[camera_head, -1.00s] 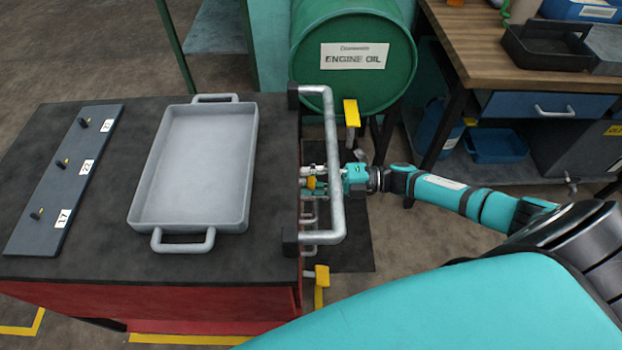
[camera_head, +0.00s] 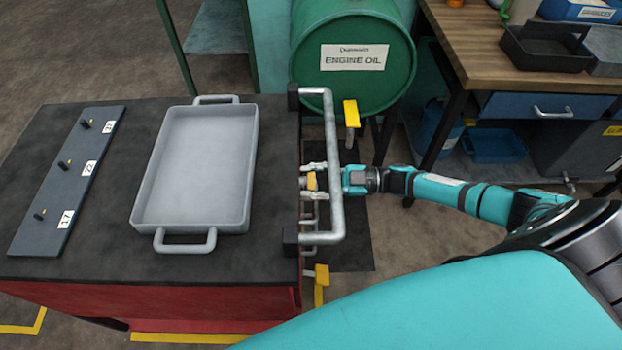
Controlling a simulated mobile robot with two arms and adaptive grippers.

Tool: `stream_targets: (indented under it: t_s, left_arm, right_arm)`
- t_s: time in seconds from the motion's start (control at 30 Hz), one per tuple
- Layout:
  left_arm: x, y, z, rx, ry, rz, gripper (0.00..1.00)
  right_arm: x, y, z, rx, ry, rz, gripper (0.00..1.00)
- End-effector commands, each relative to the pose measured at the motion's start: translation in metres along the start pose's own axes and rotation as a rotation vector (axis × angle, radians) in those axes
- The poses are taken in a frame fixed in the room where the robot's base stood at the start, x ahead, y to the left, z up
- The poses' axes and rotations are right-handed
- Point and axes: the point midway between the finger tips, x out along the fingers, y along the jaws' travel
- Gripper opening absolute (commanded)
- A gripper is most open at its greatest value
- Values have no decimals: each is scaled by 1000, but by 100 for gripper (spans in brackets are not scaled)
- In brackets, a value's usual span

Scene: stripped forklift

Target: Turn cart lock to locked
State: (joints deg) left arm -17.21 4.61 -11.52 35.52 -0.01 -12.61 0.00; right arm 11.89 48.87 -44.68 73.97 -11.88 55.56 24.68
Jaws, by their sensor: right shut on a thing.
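The red cart with a dark top (camera_head: 80,245) fills the left of the head view. A small yellow part, which looks like the cart lock (camera_head: 311,181), shows at its right side, behind the grey handle bar (camera_head: 332,130). My right gripper (camera_head: 312,181) reaches in from the right, passing behind the bar. Its two fingers lie on either side of the yellow part and are shut on it. The bar hides part of the gripper, and the lock's exact position is hard to read. My left gripper is not in view.
A grey tray (camera_head: 195,170) and a dark strip with numbered tags (camera_head: 70,180) lie on the cart. A wooden workbench (camera_head: 470,50) is at the back right.

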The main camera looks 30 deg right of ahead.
Motion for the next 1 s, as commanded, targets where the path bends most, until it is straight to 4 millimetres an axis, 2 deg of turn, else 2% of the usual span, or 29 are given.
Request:
stream_targets:
  t_s: [0.2, 0.5, 1.0]
  left_arm:
    - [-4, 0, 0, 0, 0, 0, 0]
    - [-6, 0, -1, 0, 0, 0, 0]
    - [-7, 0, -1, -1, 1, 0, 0]
  right_arm:
    - [0, 0, 0, 186, -2, -1, 10]
    - [0, 0, 0, 367, -2, -1, 10]
    - [0, 0, 0, 452, -1, 1, 10]
